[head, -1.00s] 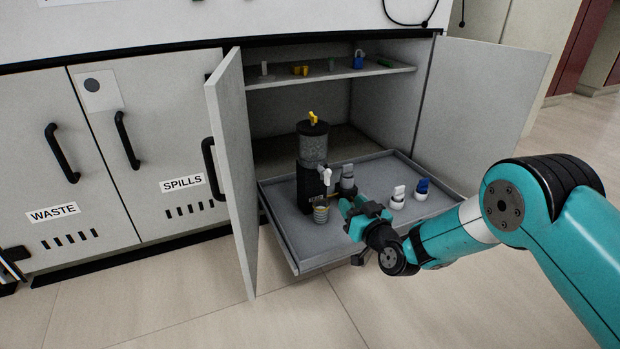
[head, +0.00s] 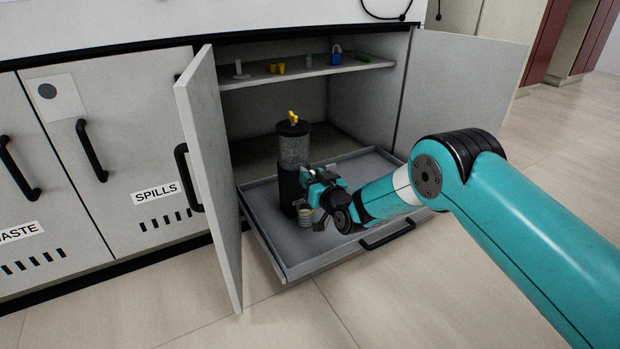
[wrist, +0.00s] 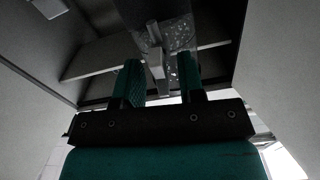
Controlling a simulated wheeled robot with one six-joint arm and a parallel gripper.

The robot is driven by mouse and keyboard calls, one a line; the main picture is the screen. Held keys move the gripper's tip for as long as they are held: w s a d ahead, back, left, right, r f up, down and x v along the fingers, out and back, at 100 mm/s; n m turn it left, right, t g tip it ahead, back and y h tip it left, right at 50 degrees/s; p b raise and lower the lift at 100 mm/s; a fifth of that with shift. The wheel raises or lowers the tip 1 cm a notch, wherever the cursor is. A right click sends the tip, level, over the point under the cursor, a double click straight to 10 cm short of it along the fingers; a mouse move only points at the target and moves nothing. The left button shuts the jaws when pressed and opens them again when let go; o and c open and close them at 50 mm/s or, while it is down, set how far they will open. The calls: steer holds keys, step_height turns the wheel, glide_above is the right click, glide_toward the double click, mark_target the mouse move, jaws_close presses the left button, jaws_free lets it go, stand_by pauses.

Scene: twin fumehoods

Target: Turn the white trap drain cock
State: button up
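The trap (head: 294,160) is a tall clear cylinder with a black lid and black lower body, standing upright in the pulled-out tray. A yellow handle (head: 293,118) sits on its lid. My gripper (head: 308,177) is at the right side of the trap. In the wrist view the white drain cock (wrist: 156,62) lies between the two green fingers of my gripper (wrist: 160,72), with a gap on each side. The fingers are open, and I see no contact. In the head view my gripper mostly hides the cock.
The grey tray (head: 262,225) extends from the open cabinet. A small ribbed cup (head: 305,217) stands below the cock. The open left door (head: 212,180) is near the trap. A shelf (head: 300,72) above holds small yellow, blue and green items.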

steer(key=shift+a, duration=0.1)
jaws_close()
steer(key=shift+s, duration=0.1)
steer(key=shift+m, duration=0.3)
steer(key=m+p, duration=0.2)
steer(key=shift+r+m, duration=0.1)
steer(key=shift+m, duration=0.3)
steer(key=m+p, duration=0.1)
steer(key=m, duration=0.3)
steer(key=shift+m, duration=0.3)
steer(key=m, duration=0.1)
steer(key=m+p, duration=0.1)
steer(key=m, duration=0.2)
steer(key=shift+d+f+m, duration=0.2)
steer(key=shift+f+m, duration=0.05)
steer(key=shift+m, duration=0.05)
steer(key=shift+m+p, duration=0.5)
steer(key=shift+m, duration=1.4)
steer(key=shift+f+m, duration=0.1)
steer(key=shift+m, duration=0.2)
steer(key=shift+w, duration=0.2)
